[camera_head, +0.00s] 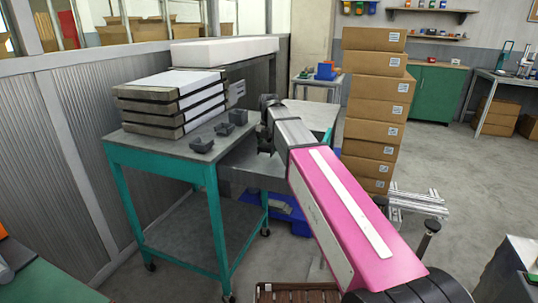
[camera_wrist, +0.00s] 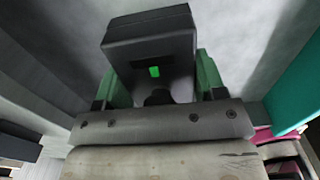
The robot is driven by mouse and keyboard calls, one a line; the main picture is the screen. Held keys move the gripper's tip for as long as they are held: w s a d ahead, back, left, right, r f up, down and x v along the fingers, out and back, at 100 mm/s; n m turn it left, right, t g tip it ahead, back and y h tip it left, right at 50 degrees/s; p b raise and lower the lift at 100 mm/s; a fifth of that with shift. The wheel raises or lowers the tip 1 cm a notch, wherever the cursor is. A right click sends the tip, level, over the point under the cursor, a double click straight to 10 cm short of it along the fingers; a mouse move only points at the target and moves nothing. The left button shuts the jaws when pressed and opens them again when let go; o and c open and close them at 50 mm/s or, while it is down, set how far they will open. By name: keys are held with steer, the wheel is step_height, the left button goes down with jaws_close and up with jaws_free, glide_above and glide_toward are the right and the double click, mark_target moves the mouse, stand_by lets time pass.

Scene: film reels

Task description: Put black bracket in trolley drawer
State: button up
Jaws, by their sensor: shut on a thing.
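In the wrist view, a black bracket (camera_wrist: 150,45), boxy and dark, is held between the green-sided fingers of my gripper (camera_wrist: 153,82). In the head view my gripper (camera_head: 265,143) is just off the right side of the teal trolley (camera_head: 213,205), partly hidden by my own arm. The held bracket is hard to make out there. A grey drawer (camera_head: 245,180) sticks out from the trolley's right side, below my gripper. Its inside is mostly hidden in the head view. A plain grey surface lies beyond the bracket in the wrist view; I cannot tell whether it is the drawer bottom.
Several dark brackets (camera_head: 201,145) lie on the trolley top near its right edge, beside a stack of film cases (camera_head: 170,105). A blue bin (camera_head: 290,210) is on the floor under the drawer.

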mark_target(269, 160)
steer(key=shift+f, duration=2)
steer(key=shift+f, duration=0.1)
steer(key=o, duration=1.1)
step_height(269, 160, up, 12)
steer(key=shift+r, duration=0.1)
